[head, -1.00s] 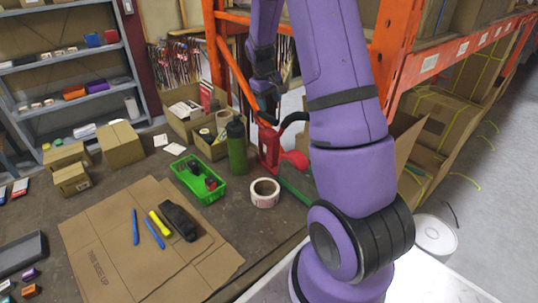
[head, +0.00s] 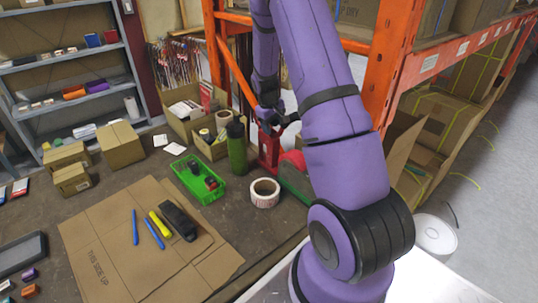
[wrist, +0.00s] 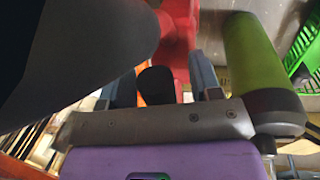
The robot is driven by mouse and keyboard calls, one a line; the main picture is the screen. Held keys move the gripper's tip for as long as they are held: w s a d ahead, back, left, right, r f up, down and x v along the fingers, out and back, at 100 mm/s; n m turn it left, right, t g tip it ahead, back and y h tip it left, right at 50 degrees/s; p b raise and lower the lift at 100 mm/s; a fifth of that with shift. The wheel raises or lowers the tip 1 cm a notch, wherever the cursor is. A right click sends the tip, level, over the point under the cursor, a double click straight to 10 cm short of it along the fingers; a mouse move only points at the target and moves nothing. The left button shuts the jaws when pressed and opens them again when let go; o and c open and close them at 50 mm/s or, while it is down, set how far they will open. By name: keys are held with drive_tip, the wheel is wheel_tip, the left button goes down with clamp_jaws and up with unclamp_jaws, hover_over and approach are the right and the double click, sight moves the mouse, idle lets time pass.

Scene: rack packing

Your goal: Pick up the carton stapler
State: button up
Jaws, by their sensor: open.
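The red carton stapler (head: 268,148) stands upright near the table's right edge, beside the green bottle. In the wrist view its red body (wrist: 178,35) is beyond the fingers, with a black rounded part (wrist: 155,86) between them that looks like its handle. My gripper (wrist: 162,82) is open, with one finger on each side of that black part; contact cannot be told. In the head view my gripper (head: 270,116) is at the stapler's top, partly hidden by my arm. The dark shape at the wrist view's left is unclear.
The green bottle (head: 237,148) stands close on the left and also fills the wrist view's right (wrist: 255,60). A green basket (head: 197,180), a tape roll (head: 264,192) and an open box (head: 213,146) are near. An orange rack post (head: 388,70) rises behind my arm.

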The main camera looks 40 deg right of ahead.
clamp_jaws()
idle(1.4)
